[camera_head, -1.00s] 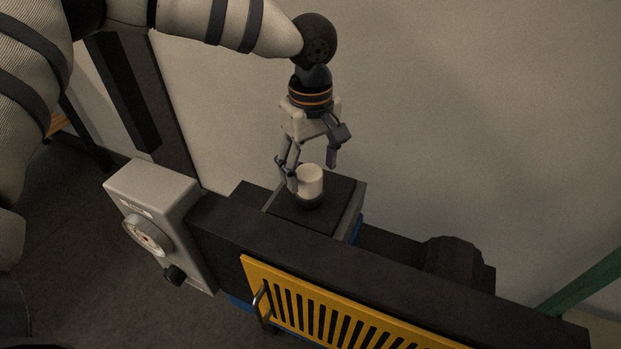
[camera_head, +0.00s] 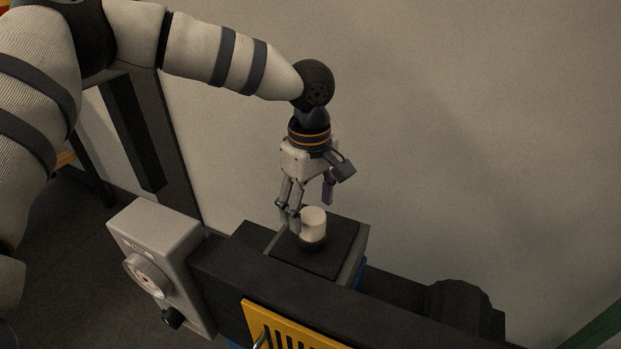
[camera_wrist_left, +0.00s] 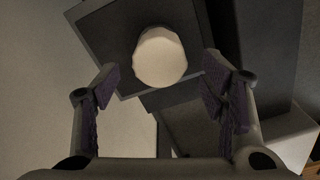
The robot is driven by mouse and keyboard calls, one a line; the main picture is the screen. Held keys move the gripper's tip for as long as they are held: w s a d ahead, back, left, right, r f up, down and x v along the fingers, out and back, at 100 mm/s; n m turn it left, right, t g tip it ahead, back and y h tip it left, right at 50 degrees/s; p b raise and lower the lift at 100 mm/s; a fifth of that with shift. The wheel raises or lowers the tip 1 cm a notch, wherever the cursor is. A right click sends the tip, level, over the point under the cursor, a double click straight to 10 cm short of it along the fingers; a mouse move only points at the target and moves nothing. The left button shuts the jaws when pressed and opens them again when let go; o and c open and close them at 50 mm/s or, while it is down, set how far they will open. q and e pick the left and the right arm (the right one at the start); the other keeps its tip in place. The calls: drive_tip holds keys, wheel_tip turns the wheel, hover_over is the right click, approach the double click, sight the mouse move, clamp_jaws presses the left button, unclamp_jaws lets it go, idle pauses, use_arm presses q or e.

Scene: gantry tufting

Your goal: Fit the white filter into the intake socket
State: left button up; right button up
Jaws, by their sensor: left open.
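The white filter (camera_head: 313,222) is a short pale cylinder standing upright in the dark round intake socket (camera_head: 313,246) on top of a dark square block. My left gripper (camera_head: 308,213) is open just above and behind the filter, with a finger close to its left side. In the left wrist view the filter (camera_wrist_left: 160,56) shows from above, beyond the gap between the two open fingers (camera_wrist_left: 162,88). Neither finger visibly grips it there. How deep the filter sits in the socket cannot be told. My right gripper is not in view.
A dark beam (camera_head: 250,285) runs across the front. A grey box with a dial (camera_head: 155,262) stands at its left end, and a yellow slotted guard (camera_head: 290,330) hangs in front. A dark lump (camera_head: 458,305) sits at the right. A plain wall is behind.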

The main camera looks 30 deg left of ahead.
use_arm(q)
drive_tip(key=shift+f, duration=1.2)
drive_tip(key=c, duration=1.3)
drive_tip(key=m, duration=0.3)
drive_tip(key=shift+w, duration=0.1)
drive_tip(key=shift+m, duration=0.3)
drive_tip(key=m, duration=0.2)
drive_tip(key=shift+m, duration=0.4)
drive_tip(key=shift+w, duration=0.1)
drive_tip(key=m, duration=0.3)
drive_tip(key=shift+d, duration=0.15)
drive_tip(key=shift+m, duration=0.3)
